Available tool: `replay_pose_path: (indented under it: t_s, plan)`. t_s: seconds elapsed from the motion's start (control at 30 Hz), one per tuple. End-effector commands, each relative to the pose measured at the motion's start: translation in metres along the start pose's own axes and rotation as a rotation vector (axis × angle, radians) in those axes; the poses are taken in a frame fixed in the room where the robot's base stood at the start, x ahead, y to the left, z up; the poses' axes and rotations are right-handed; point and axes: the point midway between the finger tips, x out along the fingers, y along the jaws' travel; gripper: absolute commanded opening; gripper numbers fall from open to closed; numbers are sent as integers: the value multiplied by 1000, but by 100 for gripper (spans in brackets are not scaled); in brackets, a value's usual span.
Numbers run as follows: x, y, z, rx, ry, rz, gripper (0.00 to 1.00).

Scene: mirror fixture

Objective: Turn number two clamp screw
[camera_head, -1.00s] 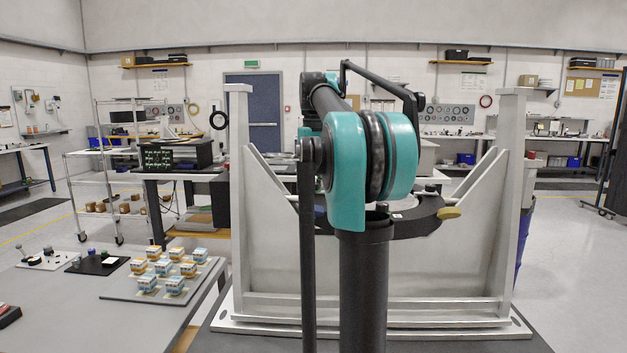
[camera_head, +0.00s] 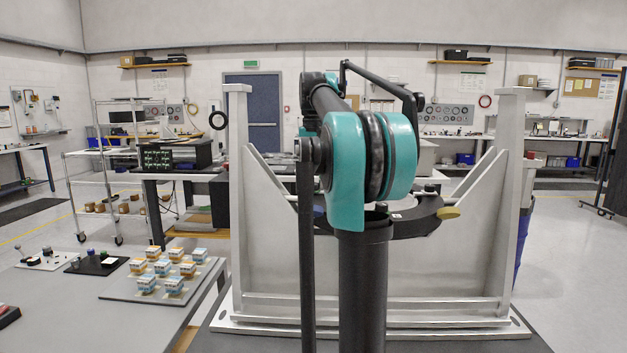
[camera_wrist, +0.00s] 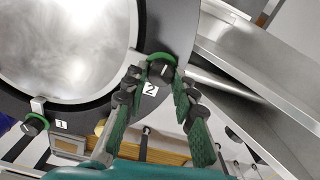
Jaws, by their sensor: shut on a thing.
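The number two clamp screw (camera_wrist: 161,68) is a dark knob with a green collar and a white pointer line. It sits at the rim of the round mirror (camera_wrist: 70,45) in the wrist view, by a white label "2" (camera_wrist: 150,90). My gripper (camera_wrist: 160,75) has its two fingers on either side of this knob and is shut on it. A second green-collared screw (camera_wrist: 35,125) sits at the lower left by label "1" (camera_wrist: 61,124). In the head view my arm hides the gripper and the number two screw.
A grey metal fixture frame (camera_head: 262,215) with tall uprights surrounds the mirror's dark ring (camera_head: 415,222). A yellow knob (camera_head: 449,213) sticks out at the ring's right. A bench (camera_head: 60,310) at left holds a board with several small blocks (camera_head: 165,268).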

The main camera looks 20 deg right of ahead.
Motion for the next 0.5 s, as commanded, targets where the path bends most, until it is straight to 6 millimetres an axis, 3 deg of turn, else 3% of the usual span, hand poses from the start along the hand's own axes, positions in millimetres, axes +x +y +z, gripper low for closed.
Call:
replay_pose_path:
  t_s: [0.3,0.33,0.5]
  plan:
    - [0,0,0,0,2,0,0]
    - [0,0,0,0,2,0,29]
    - [0,0,0,0,1,0,48]
